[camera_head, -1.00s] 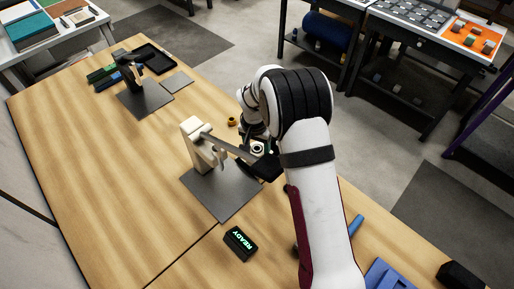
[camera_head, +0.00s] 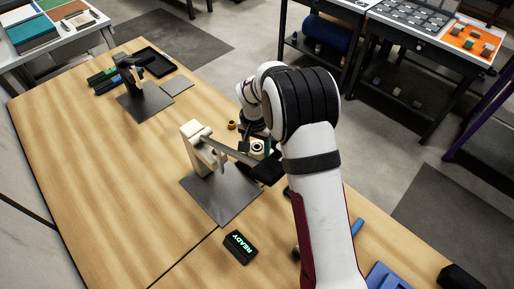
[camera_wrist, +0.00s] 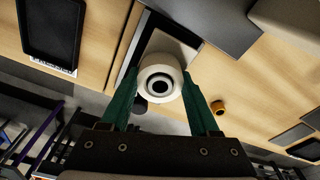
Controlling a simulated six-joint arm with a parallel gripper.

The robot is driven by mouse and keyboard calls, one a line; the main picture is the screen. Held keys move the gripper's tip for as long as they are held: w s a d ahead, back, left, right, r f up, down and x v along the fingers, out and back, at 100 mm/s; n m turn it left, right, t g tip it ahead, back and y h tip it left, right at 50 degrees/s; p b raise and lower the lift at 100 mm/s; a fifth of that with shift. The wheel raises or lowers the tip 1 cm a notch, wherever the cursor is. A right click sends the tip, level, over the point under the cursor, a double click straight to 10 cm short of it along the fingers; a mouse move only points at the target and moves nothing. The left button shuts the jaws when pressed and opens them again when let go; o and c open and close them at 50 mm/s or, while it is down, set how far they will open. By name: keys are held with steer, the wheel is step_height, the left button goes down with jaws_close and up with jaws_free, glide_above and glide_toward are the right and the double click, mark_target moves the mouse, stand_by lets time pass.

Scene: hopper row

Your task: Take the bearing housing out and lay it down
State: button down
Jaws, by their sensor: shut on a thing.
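The bearing housing (camera_wrist: 160,78) is a cream-white ring with a dark bore, seen from above between my green fingertips in the wrist view. My gripper (camera_wrist: 160,80) is shut on it from both sides. In the head view the housing (camera_head: 257,147) shows as a small pale ring just beyond the end of the hopper's sloping grey chute (camera_head: 228,149). It appears above the black block (camera_head: 268,172) at the chute's end; the gap between them is hard to judge. My forearm partly hides my gripper (camera_head: 257,145) there. The cream hopper post (camera_head: 190,146) stands on a grey plate (camera_head: 218,198).
An orange ring (camera_head: 232,125) lies on the table behind the chute. A black READY box (camera_head: 240,246) sits in front. A second hopper (camera_head: 132,78), black tray (camera_head: 159,61) and grey pad (camera_head: 176,85) stand farther back. The table's left side (camera_head: 90,180) is clear.

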steer(key=shift+r, duration=0.3)
steer(key=shift+r, duration=2.35)
steer(key=s+d, duration=0.9)
steer(key=d, duration=0.5)
steer(key=shift+d, duration=0.2)
steer(key=shift+f, duration=0.1)
steer(key=shift+f, duration=4.7)
steer(key=shift+c, duration=0.2)
jaws_free()
